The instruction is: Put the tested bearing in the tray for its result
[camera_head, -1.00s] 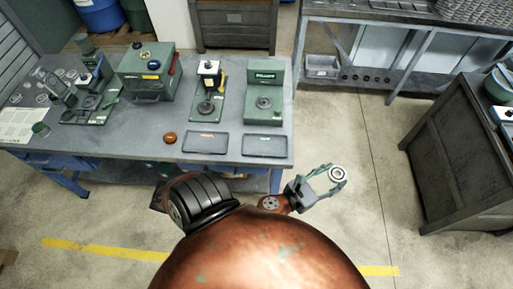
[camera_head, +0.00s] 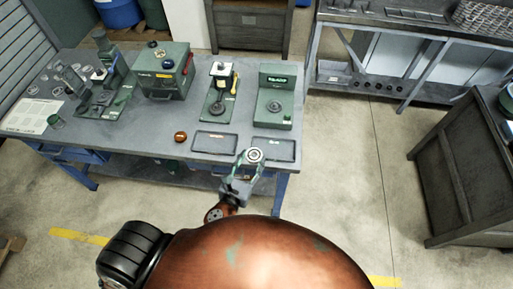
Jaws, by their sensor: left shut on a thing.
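The bearing (camera_head: 255,155), a pale metal ring with a dark centre, is between the fingertips of my left gripper (camera_head: 251,162). The gripper is shut on it. In the head view they appear at the front edge of the workbench, over the left end of the right tray (camera_head: 283,156); I cannot tell their height. The left tray (camera_head: 214,141) is a similar dark, shallow tray that looks empty. The small labels by the trays are too small to read. My right gripper is not in view.
An orange-brown round object (camera_head: 181,136) lies left of the trays. Open floor lies right of the workbench (camera_head: 160,142).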

